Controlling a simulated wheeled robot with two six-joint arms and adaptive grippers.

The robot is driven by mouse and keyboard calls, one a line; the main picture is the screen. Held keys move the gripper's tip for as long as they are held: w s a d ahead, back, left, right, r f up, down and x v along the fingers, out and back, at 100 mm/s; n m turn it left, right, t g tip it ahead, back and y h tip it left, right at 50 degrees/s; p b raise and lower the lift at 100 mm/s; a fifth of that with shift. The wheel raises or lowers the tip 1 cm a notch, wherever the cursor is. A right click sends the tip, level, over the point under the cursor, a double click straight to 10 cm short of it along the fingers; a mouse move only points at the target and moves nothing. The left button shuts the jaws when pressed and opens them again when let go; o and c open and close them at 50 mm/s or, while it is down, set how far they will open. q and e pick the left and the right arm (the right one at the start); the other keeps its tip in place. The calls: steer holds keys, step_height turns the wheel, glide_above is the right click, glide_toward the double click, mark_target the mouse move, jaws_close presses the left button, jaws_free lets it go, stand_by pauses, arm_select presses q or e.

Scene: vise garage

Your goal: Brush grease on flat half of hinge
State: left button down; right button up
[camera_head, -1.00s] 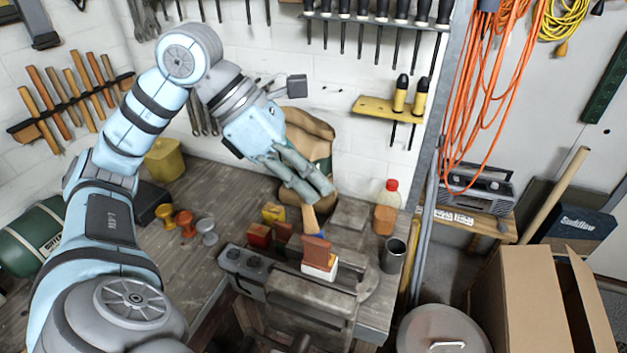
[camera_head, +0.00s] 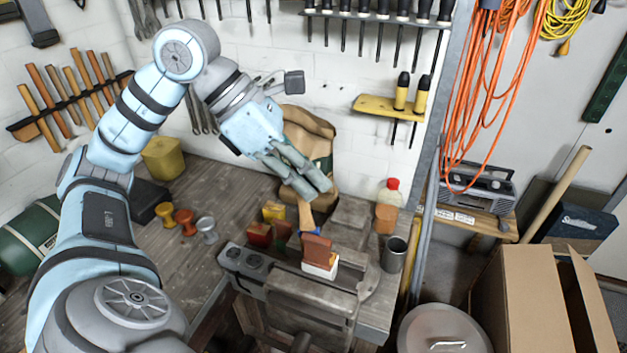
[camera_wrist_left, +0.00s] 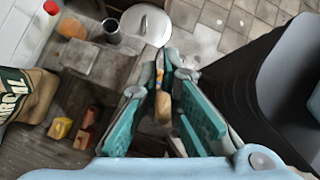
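My left gripper (camera_head: 318,184) hangs over the back of the bench, fingers angled down to the right. Its fingers close around a brush, whose pale wooden handle (camera_head: 306,212) and blue part (camera_head: 312,232) show below the fingertips. In the left wrist view the brush (camera_wrist_left: 163,105) lies between the finger pads. The grey vise (camera_head: 310,298) stands at the bench's front. A reddish-brown block (camera_head: 317,247) with a white base rises at the vise, close to the brush's lower end. I cannot make out a hinge or whether the brush touches anything. My right gripper is not in view.
Small red (camera_head: 259,235) and yellow (camera_head: 273,212) boxes stand left of the brush. A brown bag (camera_head: 306,135) leans on the wall behind. A metal cup (camera_head: 394,254) and a red-capped bottle (camera_head: 390,192) stand on the right. Several spools (camera_head: 186,222) stand on the left.

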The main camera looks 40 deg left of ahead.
arm_select(q)
steer(key=shift+s+a, duration=0.2)
steer(key=shift+a, duration=0.05)
steer(key=shift+r, duration=0.1)
steer(key=shift+w+d+p, duration=0.3)
steer(key=shift+d+p, duration=0.45)
steer(key=shift+p, duration=0.3)
steer(key=shift+a+f+b, duration=0.25)
steer(key=shift+a+b, duration=0.05)
steer(key=shift+b, duration=0.3)
steer(key=shift+s+a+b, duration=0.25)
steer(key=shift+a+b, duration=0.2)
steer(key=shift+b, duration=0.1)
steer(key=shift+r, duration=0.15)
